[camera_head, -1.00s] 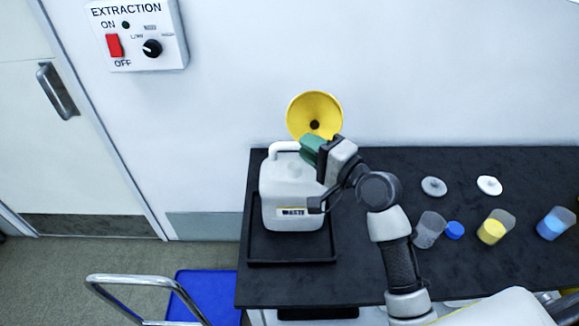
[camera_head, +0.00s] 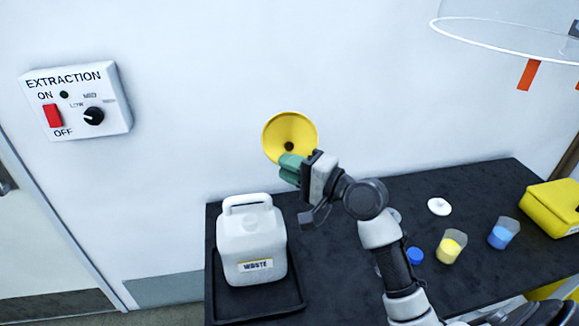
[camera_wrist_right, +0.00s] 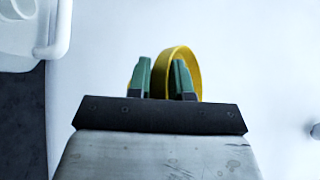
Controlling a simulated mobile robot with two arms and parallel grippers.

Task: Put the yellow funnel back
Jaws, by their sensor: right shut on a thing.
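The yellow funnel (camera_head: 290,132) is held up in front of the white wall, its wide mouth facing the head camera. My right gripper (camera_head: 291,168) is shut on its lower edge with green fingertips. In the right wrist view the funnel (camera_wrist_right: 183,60) shows as a yellow ring at the green fingers (camera_wrist_right: 160,78). The white waste container (camera_head: 250,240), labelled WASTE, stands in a black tray (camera_head: 262,308) to the lower left of the funnel, apart from it. My left gripper is not in view.
The dark bench (camera_head: 340,265) holds a yellow-filled beaker (camera_head: 450,246), a blue-filled beaker (camera_head: 503,234), a blue cap (camera_head: 415,255) and a white lid (camera_head: 439,206). A yellow case (camera_head: 552,208) is at the right. An extraction switch box (camera_head: 78,101) is on the wall.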

